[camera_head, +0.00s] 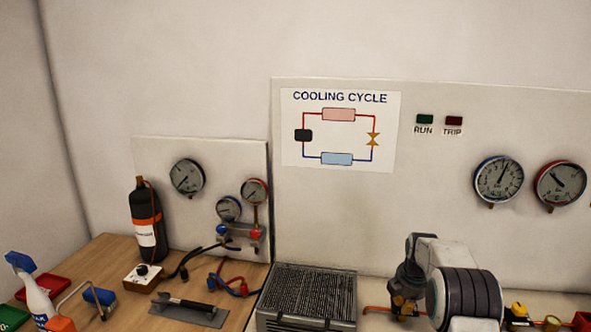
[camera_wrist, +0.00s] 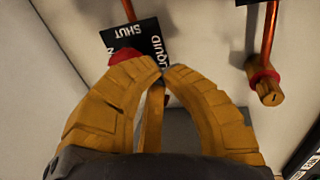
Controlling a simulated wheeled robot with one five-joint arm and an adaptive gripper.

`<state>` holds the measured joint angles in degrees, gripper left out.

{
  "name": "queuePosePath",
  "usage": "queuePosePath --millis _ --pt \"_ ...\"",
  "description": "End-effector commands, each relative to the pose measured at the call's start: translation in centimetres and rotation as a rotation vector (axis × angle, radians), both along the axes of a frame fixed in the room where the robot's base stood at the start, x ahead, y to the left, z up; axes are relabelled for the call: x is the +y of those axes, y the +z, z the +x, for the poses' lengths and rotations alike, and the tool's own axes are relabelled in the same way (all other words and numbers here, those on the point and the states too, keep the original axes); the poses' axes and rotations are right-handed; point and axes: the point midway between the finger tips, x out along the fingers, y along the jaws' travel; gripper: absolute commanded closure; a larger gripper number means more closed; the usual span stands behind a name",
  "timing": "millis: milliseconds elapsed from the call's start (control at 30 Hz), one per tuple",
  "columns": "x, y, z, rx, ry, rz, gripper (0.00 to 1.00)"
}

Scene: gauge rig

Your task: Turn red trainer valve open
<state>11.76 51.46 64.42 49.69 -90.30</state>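In the wrist view, part of a red knob (camera_wrist: 124,56) shows beside the tip of the left finger, by a black label (camera_wrist: 140,40) reading LIQUID and SHUT upside down. The finger hides most of the knob. My gripper (camera_wrist: 163,70) has two ribbed yellow fingers whose tips come close together or meet. A yellow-brown strip (camera_wrist: 150,118) shows between them; I cannot tell what it is or whether anything is gripped. In the head view my gripper (camera_head: 403,305) is low in front of the large panel, partly hidden by my arm.
A copper pipe with a brass fitting (camera_wrist: 267,90) stands to the right in the wrist view. In the head view, a finned metal unit (camera_head: 307,295) lies left of my arm. Gauges (camera_head: 498,180) hang on the panel to the right. Tools and a bottle (camera_head: 148,222) stand at the left.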

Motion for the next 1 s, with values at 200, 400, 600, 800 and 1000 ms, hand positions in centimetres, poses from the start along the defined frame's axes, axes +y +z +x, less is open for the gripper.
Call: queuePosePath --millis 200,400,600,800,1000 --pt "-0.05 -0.26 -0.02 0.007 0.000 0.001 1.00" --pt "-0.12 -0.25 0.16 0.006 0.000 0.001 1.00" --pt "-0.19 -0.20 0.35 0.003 0.000 0.001 1.00" --pt "-0.25 -0.18 0.54 0.001 0.001 -0.001 1.00" --pt "-0.31 -0.18 0.73 0.000 0.001 -0.001 1.00"
